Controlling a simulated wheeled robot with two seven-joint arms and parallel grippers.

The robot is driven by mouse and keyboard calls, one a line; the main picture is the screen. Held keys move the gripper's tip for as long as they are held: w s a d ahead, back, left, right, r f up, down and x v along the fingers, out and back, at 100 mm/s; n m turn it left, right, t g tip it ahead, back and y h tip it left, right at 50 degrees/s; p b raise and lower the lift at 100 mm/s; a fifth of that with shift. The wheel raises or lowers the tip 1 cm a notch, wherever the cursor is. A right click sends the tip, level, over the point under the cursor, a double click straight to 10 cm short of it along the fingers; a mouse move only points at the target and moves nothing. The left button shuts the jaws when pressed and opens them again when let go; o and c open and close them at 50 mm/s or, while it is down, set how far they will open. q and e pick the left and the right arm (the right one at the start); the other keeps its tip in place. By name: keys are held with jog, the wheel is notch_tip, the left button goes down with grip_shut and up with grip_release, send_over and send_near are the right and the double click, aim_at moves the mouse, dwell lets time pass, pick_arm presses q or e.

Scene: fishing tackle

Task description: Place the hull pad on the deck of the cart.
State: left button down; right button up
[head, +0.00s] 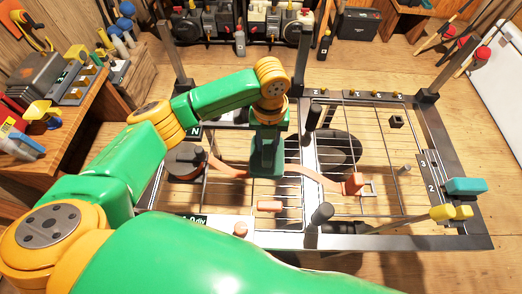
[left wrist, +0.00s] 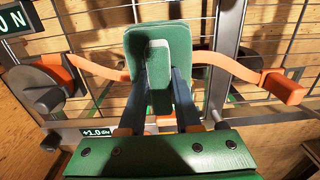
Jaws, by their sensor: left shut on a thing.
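My left gripper (head: 268,138) points down over the middle of a dark metal frame with a wire grid. In the left wrist view its two dark fingers (left wrist: 162,78) are shut on a green block-like pad (left wrist: 158,38), which I take as the hull pad. The pad has a broad plate and a narrower raised grip between the fingers. In the head view the pad (head: 266,160) is partly hidden by the gripper. An orange curved strip (head: 318,178) runs behind it, ending in an orange block. I cannot tell which part is the cart's deck. My right gripper is not in view.
Dark posts (head: 322,213) rise from the metal frame (head: 432,150). A round dark weight (head: 186,160) stands on the left. A teal block (head: 466,186) and a yellow piece (head: 450,212) sit at the right edge. A tool bench (head: 85,120) is at the left.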

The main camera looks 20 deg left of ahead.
pick_arm(q)
jog(key=shift+a+f, duration=0.3)
jog(key=shift+f, duration=0.1)
jog(key=f, duration=0.2)
jog(key=a+f+b, duration=0.1)
jog(key=f, duration=0.1)
jog(key=shift+s, duration=0.2)
jog(key=shift+w+d, duration=0.1)
jog(key=shift+f, duration=0.15)
jog(key=c, duration=0.6)
grip_release()
notch_tip(320, 180, up, 12)
jog(key=p, duration=0.2)
jog(key=shift+p, duration=0.3)
